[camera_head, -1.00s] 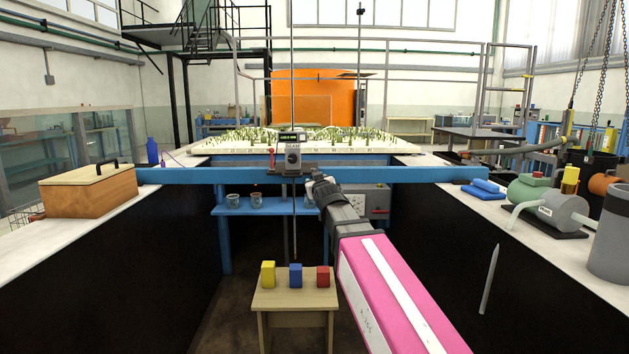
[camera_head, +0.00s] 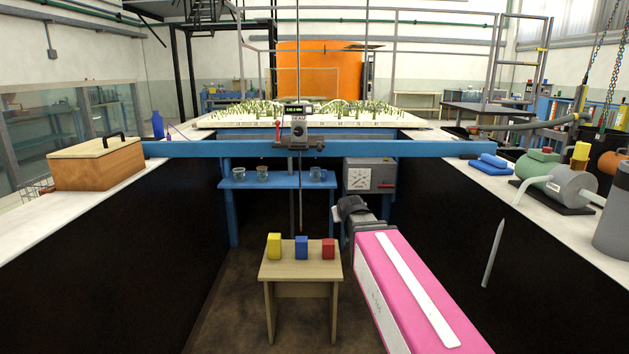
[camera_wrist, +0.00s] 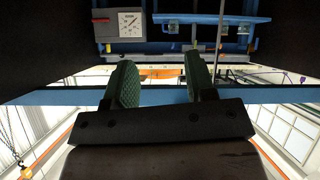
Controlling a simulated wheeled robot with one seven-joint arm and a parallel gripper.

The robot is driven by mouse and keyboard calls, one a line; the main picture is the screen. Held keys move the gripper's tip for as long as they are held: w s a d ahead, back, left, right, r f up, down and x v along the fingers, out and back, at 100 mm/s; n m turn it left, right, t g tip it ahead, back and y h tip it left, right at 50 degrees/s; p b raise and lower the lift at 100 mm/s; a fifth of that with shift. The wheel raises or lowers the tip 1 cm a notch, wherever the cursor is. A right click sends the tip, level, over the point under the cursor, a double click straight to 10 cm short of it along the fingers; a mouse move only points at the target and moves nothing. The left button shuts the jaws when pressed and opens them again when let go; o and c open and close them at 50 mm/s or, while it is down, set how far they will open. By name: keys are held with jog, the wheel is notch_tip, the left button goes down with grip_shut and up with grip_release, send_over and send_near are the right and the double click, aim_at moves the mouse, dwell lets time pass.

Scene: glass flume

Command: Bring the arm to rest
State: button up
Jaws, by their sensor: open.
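My arm, with its pink and white link, reaches forward from the lower right of the head view. My gripper (camera_head: 347,207) is at its far end, below the blue beam (camera_head: 400,149) and in front of the grey gauge box (camera_head: 370,176). In the wrist view my gripper (camera_wrist: 160,78) shows two green-padded fingers spread apart, with nothing between them. The blue beam and the gauge box (camera_wrist: 119,24) show beyond the fingers there.
A small wooden table (camera_head: 300,268) bears a yellow block (camera_head: 274,246), a blue block (camera_head: 301,247) and a red block (camera_head: 328,249), left of my arm. A thin rod hangs from the instrument (camera_head: 298,128) on the beam. Dark walls flank both sides.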

jog(key=s+d+f+g, duration=0.2)
jog(key=s+f+g, duration=0.1)
jog(key=s+f, duration=0.4)
jog(key=s+d+f+m+g, duration=0.1)
jog(key=s+d+f+g, duration=0.2)
jog(key=s+f, duration=0.4)
jog(key=s+d+f+m+g, duration=0.1)
jog(key=s+d+f+g, duration=0.2)
jog(key=f, duration=0.7)
jog(key=s+g, duration=0.2)
jog(key=s, duration=0.2)
jog(key=shift+f, duration=0.25)
